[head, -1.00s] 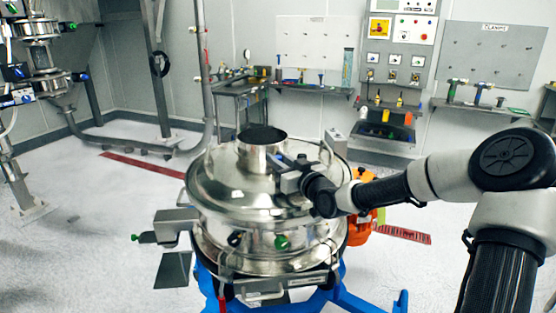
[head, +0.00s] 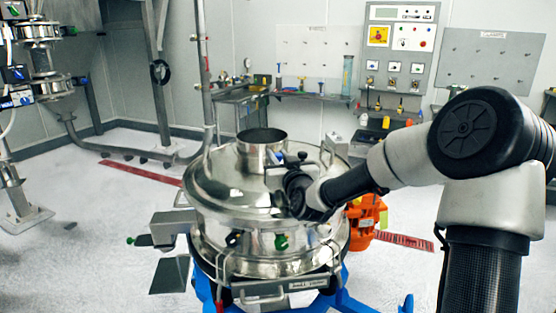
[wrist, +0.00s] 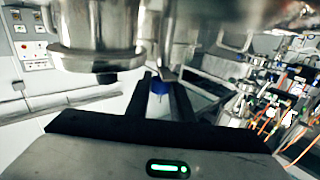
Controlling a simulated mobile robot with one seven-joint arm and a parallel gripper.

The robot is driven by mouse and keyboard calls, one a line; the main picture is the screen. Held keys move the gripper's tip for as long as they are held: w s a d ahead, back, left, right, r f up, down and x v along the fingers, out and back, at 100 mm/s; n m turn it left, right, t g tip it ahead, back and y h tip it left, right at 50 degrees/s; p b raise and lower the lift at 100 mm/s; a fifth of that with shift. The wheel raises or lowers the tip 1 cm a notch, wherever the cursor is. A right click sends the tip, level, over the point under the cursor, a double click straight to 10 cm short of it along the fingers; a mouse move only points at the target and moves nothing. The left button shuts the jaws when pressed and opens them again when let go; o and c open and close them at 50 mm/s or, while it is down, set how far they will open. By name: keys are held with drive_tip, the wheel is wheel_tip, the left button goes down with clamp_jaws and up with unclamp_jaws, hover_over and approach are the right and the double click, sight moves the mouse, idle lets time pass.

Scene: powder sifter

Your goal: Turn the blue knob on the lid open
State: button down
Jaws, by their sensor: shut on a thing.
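The round steel sifter (head: 270,245) stands in the middle of the head view, with a domed lid (head: 225,185) and an open neck (head: 262,143) on top. My gripper (wrist: 158,78) is at the right side of the lid, beside the neck. In the wrist view the blue knob (wrist: 160,88) sits between my two dark fingers, which are closed on it. In the head view my own wrist largely hides the fingers and the knob, so the knob's exact turn angle cannot be told.
Grab handles stand up from the lid close to my gripper, near the handle (head: 328,160). An orange motor (head: 362,225) is at the sifter's right, and a blue frame (head: 345,300) carries it. A tool bench and control panel (head: 400,50) are against the back wall.

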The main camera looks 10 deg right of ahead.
drive_tip(key=c, duration=1.6)
unclamp_jaws()
drive_tip(key=shift+o, duration=0.2)
drive_tip(key=s+d, duration=0.2)
drive_tip(key=s, duration=1.5)
drive_tip(key=shift+s, duration=0.2)
drive_tip(key=shift+d, duration=0.1)
